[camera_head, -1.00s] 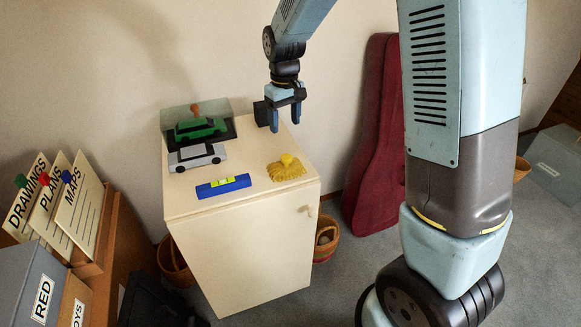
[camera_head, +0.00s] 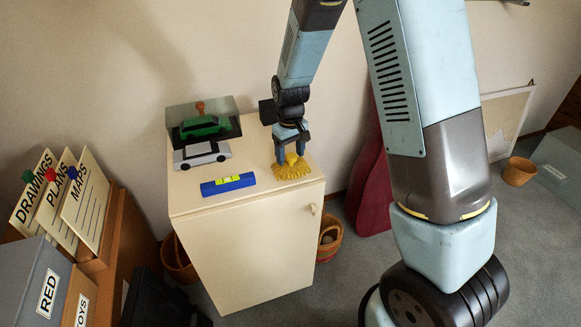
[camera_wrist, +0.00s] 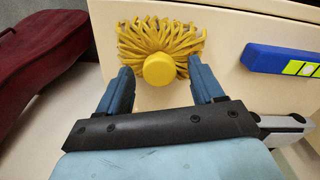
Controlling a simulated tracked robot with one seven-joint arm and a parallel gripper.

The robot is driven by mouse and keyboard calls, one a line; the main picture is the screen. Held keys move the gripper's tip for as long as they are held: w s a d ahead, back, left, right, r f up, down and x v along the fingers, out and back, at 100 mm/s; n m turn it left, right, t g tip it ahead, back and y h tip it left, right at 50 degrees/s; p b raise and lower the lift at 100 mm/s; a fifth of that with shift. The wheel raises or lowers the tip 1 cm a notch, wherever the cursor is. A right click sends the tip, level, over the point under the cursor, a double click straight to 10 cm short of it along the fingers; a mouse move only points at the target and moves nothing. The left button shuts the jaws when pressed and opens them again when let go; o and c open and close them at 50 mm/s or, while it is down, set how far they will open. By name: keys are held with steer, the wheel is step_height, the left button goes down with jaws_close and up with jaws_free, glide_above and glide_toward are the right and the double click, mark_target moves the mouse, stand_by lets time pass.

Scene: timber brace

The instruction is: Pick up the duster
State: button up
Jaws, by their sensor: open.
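The duster (camera_head: 292,170) is a yellow fringed mop head with a round knob (camera_wrist: 158,69). It lies on the cream cabinet top near the front right corner. My gripper (camera_head: 290,158) is open and points down at the duster. In the wrist view the two blue fingers (camera_wrist: 162,88) stand apart on either side of the yellow knob. The fringe (camera_wrist: 160,38) spreads beyond the fingertips. I cannot tell whether the fingers touch the duster.
A blue spirit level (camera_head: 228,184) lies left of the duster on the cabinet (camera_head: 245,235). A silver toy car (camera_head: 201,154) and a green car (camera_head: 199,126) in a clear case stand behind. A red instrument case (camera_head: 368,185) leans at the right.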

steer(key=shift+f, duration=1)
steer(key=shift+c, duration=0.5)
